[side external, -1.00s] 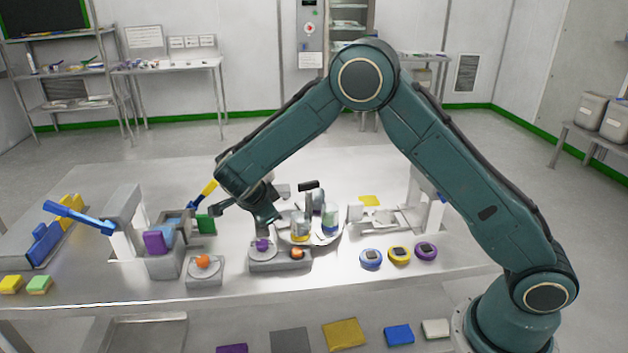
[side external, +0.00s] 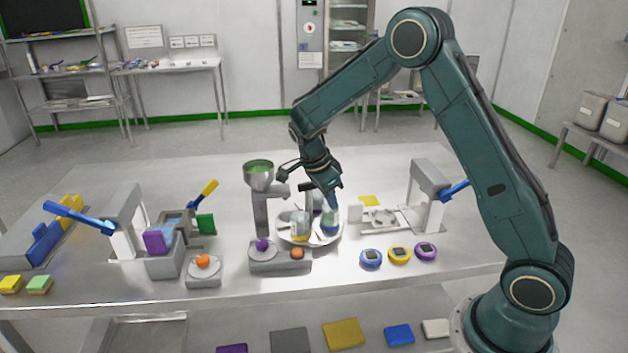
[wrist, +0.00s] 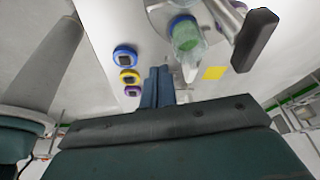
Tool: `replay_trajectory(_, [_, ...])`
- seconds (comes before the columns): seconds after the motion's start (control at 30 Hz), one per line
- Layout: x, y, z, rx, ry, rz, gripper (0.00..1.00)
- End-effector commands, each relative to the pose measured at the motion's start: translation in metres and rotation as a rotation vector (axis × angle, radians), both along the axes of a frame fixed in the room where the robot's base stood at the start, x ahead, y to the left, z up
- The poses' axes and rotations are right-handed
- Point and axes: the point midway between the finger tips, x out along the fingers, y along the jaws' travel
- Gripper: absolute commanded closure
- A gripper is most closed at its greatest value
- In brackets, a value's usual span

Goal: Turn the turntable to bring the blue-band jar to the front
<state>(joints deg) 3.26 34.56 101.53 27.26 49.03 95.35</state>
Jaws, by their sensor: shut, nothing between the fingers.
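The round pale turntable (side external: 288,237) stands mid-table and carries several jars. The blue-band jar (side external: 330,222), with green contents, stands on its right part in the side view; it also shows in the wrist view (wrist: 187,38). A yellow-band jar (side external: 300,228) stands at its front left. Another jar behind is mostly hidden by my gripper. The turntable's dark handle shows in the wrist view (wrist: 255,40). My gripper (side external: 334,204) is shut and empty, pointing down close to the blue-band jar. In the wrist view its fingers (wrist: 158,72) appear beside the jar; contact cannot be told.
A hopper (side external: 259,178) on a post stands left of the turntable, behind a grey base (side external: 280,259) with purple and orange knobs. A press with a blue lever (side external: 430,190) stands right. Blue, yellow and purple timers (side external: 399,255) lie at front right. The table front is mostly clear.

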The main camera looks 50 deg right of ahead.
Motion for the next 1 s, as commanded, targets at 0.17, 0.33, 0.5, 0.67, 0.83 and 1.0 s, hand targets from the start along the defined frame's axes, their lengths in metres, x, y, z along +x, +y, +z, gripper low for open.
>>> replay_trajectory(0.17, [-0.001, -0.001, 0.000, 0.004, 0.003, -0.001, 1.00])
replay_trajectory(0.33, [-0.002, -0.003, -0.005, 0.003, 0.003, -0.001, 1.00])
replay_trajectory(0.5, [-0.004, -0.007, -0.018, 0.001, 0.005, -0.002, 1.00])
replay_trajectory(0.67, [-0.008, -0.012, -0.038, 0.002, 0.006, -0.002, 1.00])
replay_trajectory(0.83, [-0.012, -0.020, -0.062, 0.002, 0.006, -0.002, 1.00])
replay_trajectory(1.0, [-0.016, -0.028, -0.087, 0.002, 0.006, -0.003, 1.00])
